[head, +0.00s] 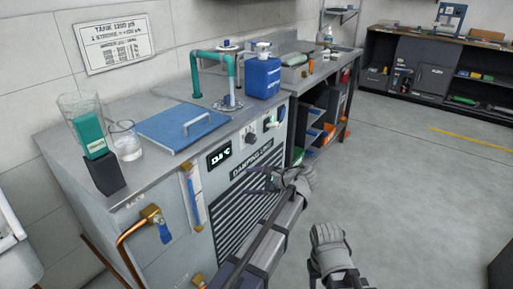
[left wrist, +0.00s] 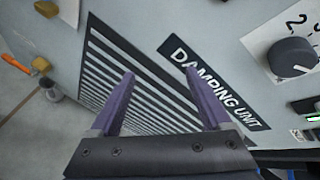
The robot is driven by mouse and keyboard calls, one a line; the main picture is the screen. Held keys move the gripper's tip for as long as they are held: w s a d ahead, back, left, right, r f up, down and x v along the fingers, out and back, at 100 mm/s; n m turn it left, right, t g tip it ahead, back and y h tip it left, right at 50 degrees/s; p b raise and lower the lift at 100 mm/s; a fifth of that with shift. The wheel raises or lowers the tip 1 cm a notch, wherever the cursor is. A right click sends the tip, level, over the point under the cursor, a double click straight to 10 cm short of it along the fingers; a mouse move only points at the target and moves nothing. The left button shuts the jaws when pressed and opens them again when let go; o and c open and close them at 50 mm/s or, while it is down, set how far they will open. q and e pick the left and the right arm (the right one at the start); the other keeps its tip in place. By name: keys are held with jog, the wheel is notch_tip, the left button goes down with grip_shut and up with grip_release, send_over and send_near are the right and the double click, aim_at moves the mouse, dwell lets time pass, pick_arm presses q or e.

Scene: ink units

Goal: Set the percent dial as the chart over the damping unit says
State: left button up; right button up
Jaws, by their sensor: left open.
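The damping unit is a grey cabinet with a "DAMPING UNIT" label (left wrist: 215,82) above a slatted vent. A black dial (head: 251,138) is on its front; in the left wrist view the dial (left wrist: 291,57) shows a white pointer line and a partly visible printed scale. The chart (head: 114,47) hangs on the wall; its top line looks like "TANK 1200", and the smaller lines are unreadable. My left gripper (left wrist: 160,74) has purple fingers, open and empty, in front of the vent and label, apart from the dial. My right arm's end shows low in the head view, fingers not distinguishable.
A display (head: 219,155) reading about 13 °C is left of the dial. On top are a blue lid (head: 185,127), beakers, a blue canister (head: 262,77) and green pipes. The floor at right is clear.

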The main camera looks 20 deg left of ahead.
aim_at(254, 139)
pick_arm(q)
jog(key=w+d+r+m+t+y, duration=0.3)
jog(key=w+d+r+m+y, duration=0.2)
jog(key=w+d+r, duration=0.4)
jog(key=shift+w+a+r, duration=0.2)
jog(key=shift+w+a, duration=0.05)
jog(key=shift+a, duration=1.4)
jog(key=shift+w+a+r, duration=0.15)
jog(key=shift+w+a, duration=0.05)
jog(key=shift+a, duration=1.4)
jog(key=shift+w+a+r, duration=0.2)
jog(key=shift+w+a, duration=0.05)
jog(key=shift+a, duration=1.4)
grip_shut()
